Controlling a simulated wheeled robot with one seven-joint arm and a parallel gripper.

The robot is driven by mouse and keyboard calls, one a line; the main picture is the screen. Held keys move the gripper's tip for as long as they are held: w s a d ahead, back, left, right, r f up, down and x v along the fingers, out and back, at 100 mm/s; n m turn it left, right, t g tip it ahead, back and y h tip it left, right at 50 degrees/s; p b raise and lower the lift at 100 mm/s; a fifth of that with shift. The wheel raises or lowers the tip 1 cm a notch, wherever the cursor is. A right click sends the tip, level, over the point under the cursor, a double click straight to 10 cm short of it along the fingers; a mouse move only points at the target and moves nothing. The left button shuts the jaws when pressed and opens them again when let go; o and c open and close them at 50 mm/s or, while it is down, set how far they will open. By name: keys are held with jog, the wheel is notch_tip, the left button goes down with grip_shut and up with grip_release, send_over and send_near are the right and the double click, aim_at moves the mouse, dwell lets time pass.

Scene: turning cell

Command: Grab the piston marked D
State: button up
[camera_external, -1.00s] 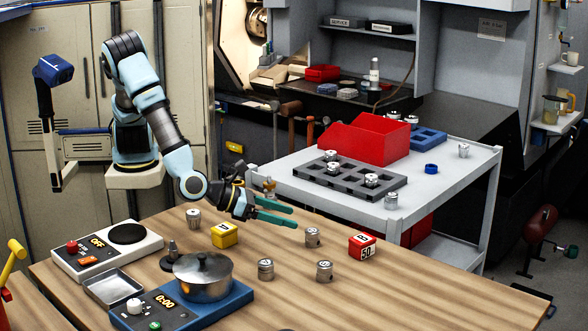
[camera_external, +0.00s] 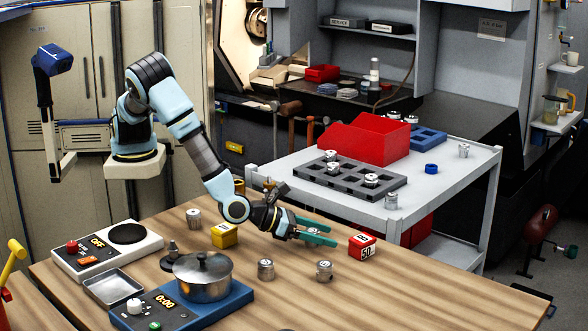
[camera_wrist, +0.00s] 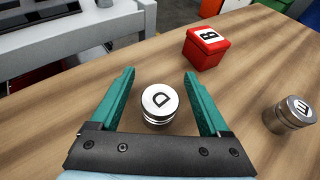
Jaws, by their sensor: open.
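The piston marked D (camera_wrist: 158,103) is a silver cylinder standing upright on the wooden table, its letter on the top face. In the wrist view it sits between the two green fingers of my gripper (camera_wrist: 158,95), with a visible gap on each side. My gripper is open and not touching it there. In the external view my gripper (camera_external: 318,235) is low over the table's far side, and the D piston is mostly hidden by the fingers. Another piston marked E (camera_wrist: 290,114) stands to the right in the wrist view, and also shows in the external view (camera_external: 324,271).
A red block marked B (camera_wrist: 205,48) lies just beyond the fingers; it also shows externally (camera_external: 362,246). Another piston (camera_external: 265,270), a pot (camera_external: 203,277) and a yellow block (camera_external: 223,236) stand to the left. A grey cart (camera_external: 440,213) with a red bin (camera_external: 365,140) is behind.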

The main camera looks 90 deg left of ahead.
jog(key=shift+w+f, duration=0.1)
jog(key=shift+w, duration=0.1)
grip_shut()
dwell(0.6)
